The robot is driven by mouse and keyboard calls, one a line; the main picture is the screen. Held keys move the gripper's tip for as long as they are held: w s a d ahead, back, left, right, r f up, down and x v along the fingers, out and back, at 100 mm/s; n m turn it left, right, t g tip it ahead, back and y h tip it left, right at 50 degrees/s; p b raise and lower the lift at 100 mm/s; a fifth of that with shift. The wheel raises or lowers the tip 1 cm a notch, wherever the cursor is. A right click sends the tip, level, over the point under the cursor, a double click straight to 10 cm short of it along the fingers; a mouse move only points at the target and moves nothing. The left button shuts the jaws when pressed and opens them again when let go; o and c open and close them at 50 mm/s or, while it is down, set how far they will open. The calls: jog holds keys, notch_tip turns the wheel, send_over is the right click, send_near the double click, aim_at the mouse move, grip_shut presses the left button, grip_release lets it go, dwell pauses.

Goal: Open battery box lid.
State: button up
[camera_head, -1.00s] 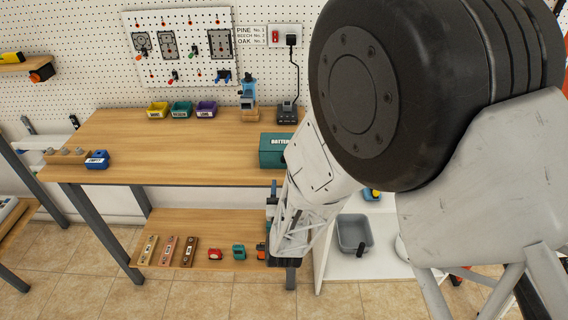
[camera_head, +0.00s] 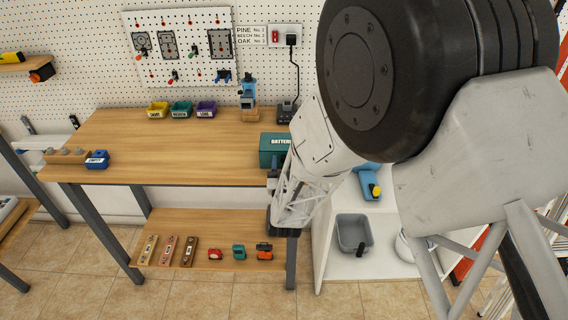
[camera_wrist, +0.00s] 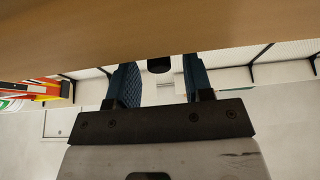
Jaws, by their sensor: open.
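The teal battery box (camera_head: 273,150), lettered "BATTER…", sits at the right front of the wooden workbench. Its right part is hidden behind my arm; its lid looks shut. My gripper (camera_head: 273,181) is just in front of the bench edge, below the box, and small in the head view. In the wrist view my gripper (camera_wrist: 161,82) shows two blue fingers set apart, with nothing clearly held between them. A dark rounded thing (camera_wrist: 160,65) shows between the fingertips; I cannot tell what it is. The box is not recognisable in the wrist view.
The wooden bench (camera_head: 190,140) has a clear middle. The lower shelf (camera_head: 215,225) holds several small items. A grey tub (camera_head: 354,232) sits right.

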grip_shut()
dwell(0.3)
